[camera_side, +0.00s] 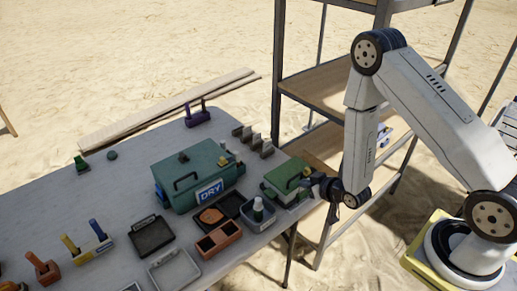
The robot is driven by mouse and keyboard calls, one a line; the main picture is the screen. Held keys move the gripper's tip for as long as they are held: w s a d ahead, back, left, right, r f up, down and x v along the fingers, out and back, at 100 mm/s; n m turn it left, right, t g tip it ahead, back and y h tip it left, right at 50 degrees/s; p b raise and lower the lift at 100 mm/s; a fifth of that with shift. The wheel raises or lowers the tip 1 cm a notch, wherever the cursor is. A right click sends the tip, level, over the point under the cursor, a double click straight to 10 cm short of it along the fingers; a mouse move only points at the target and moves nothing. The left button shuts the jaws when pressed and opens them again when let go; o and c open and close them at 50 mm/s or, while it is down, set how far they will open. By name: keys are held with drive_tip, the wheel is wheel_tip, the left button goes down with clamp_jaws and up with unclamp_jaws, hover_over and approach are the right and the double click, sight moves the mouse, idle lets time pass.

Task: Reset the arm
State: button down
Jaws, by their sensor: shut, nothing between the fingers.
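My gripper (313,184) is at the right end of the table, close beside a small green-lidded box (285,177). It points left toward the box. From this view I cannot tell whether it touches the box. The fingers are small and dark here, and they are shut with nothing held.
A large green box labelled DRY (196,175) stands mid-table (75,205). In front are a black tray (152,236), a grey tray (173,271), a brown two-part container (219,240) and a tray with bottles (258,214). A shelf rack (318,90) stands behind my arm.

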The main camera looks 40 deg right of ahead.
drive_tip(key=s+a+r+g, duration=0.2)
drive_tip(key=s+r+g, duration=0.2)
drive_tip(key=r, duration=0.4)
drive_tip(key=s+a+r+g, duration=0.1)
drive_tip(key=s+r+g, duration=0.4)
drive_tip(key=s+r, duration=0.2)
drive_tip(key=shift+s+a+r+g, duration=0.2)
drive_tip(key=shift+a+r+g, duration=0.15)
drive_tip(key=shift+r, duration=0.55)
